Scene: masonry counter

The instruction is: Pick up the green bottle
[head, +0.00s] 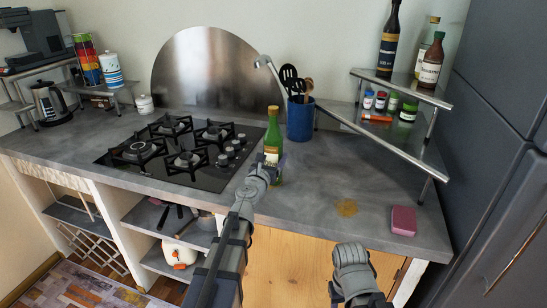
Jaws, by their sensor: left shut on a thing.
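The black gas cooktop (215,180) lies left of the bottle. A blue utensil holder (300,121) stands behind it. A corner shelf (390,139) holds bottles and jars.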

